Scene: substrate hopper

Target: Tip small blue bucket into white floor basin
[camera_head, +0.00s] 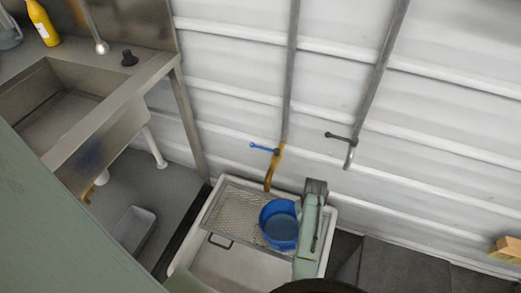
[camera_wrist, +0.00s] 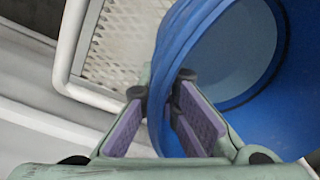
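The small blue bucket (camera_head: 279,224) is at the white floor basin (camera_head: 211,209), over the mesh rack's right part. Its opening faces up in the head view, and its inside looks empty. In the wrist view the blue bucket (camera_wrist: 210,60) fills the upper right. My gripper (camera_wrist: 162,88) has one finger outside and one inside the bucket's wall, with the wall filling the narrow gap at the fingertips. It looks shut on the rim. In the head view my gripper's fingertips are hidden behind my arm, at the bucket's right side. Whether the bucket touches the rack is unclear.
A wire mesh rack (camera_head: 235,208) lies across the basin's back; its front part is open. A blue-handled tap (camera_head: 265,148) hangs behind it. A steel sink (camera_head: 75,105) stands at left, with a grey tray (camera_head: 134,228) on the floor. A white ribbed wall closes the back.

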